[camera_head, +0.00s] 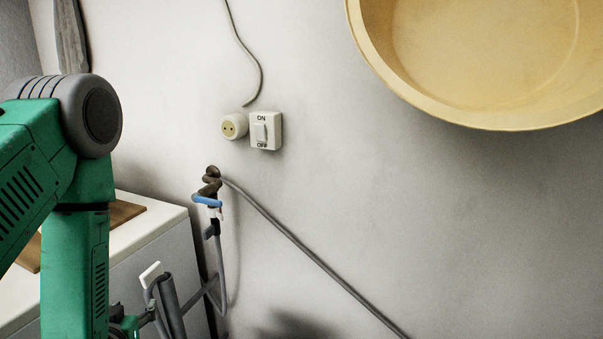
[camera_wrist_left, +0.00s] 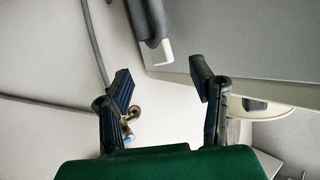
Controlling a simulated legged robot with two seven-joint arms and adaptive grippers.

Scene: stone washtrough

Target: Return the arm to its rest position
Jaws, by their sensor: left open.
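My left arm (camera_head: 75,225), green with a grey joint, comes in from the left and bends straight down in the head view. Its gripper (camera_wrist_left: 163,84) shows best in the left wrist view, with two dark blue-padded fingers spread apart and nothing between them. In the head view only a small part of this gripper shows at the bottom edge, beside the grey hoses. My right arm and gripper are not in view.
A white cabinet or appliance (camera_head: 150,225) with a wooden board (camera_head: 125,213) stands behind my arm. A blue-handled tap (camera_head: 207,201) and grey hose (camera_head: 300,247) are on the wall. A socket (camera_head: 234,126), switch (camera_head: 266,131) and yellow basin (camera_head: 480,60) are higher up.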

